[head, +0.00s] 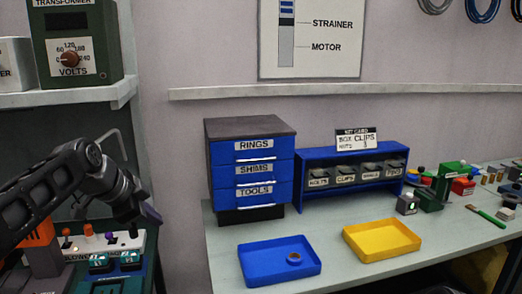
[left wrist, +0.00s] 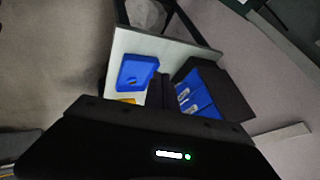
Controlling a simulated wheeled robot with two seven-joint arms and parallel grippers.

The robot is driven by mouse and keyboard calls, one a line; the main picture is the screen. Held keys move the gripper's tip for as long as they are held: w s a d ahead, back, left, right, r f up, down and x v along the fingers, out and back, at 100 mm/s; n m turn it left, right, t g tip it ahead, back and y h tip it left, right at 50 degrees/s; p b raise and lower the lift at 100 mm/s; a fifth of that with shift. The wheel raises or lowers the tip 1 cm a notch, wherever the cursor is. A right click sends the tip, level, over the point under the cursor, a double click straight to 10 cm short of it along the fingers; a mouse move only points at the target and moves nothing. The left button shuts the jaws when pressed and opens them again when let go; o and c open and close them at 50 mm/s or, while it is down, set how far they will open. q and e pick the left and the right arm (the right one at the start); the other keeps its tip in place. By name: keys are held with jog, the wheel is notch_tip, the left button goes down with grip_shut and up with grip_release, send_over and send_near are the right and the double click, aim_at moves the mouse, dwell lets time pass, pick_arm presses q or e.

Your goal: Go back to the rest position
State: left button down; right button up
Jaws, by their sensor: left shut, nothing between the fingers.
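My left gripper (head: 146,212) hangs at the left of the head view, at the end of my dark arm, in front of the wall and left of the table. It is shut and empty, apart from every object. Its dark fingers (left wrist: 158,92) show in the left wrist view between the blue tray and the drawer unit. My right gripper is not in view.
The table holds a drawer unit (head: 251,171), blue tray (head: 262,279) with a small ring (head: 294,259), yellow tray (head: 383,252) and blue bin rack (head: 309,203). A control panel (head: 110,255) stands below my left gripper. A transformer (head: 90,45) sits on a shelf.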

pick_arm(q)
jog(key=s+d+f+n+g, duration=0.15)
jog(key=d+f, duration=0.25)
jog(key=f, duration=0.7)
jog(key=s+d+f+n+g, duration=0.1)
jog(key=d+f+n, duration=0.2)
jog(key=f, duration=0.8)
jog(key=s+d+f+n+g, duration=0.15)
jog(key=d+f, duration=0.25)
jog(key=f, duration=0.7)
jog(key=s+d+f+n+h, duration=0.1)
jog(key=s+d+f+n, duration=0.1)
jog(key=s+f, duration=0.45)
jog(key=s+d+f+n, duration=0.3)
jog(key=s+f, duration=0.3)
jog(key=f, duration=0.2)
jog(key=s+d+f+n+g, duration=0.1)
jog(key=s+f+n, duration=0.1)
jog(key=s, duration=0.6)
jog(key=s+d+f+n+g, duration=0.1)
jog(key=s+f, duration=0.3)
jog(key=s, duration=0.5)
jog(key=shift+n, duration=0.6)
jog(key=shift+w+d, duration=0.1)
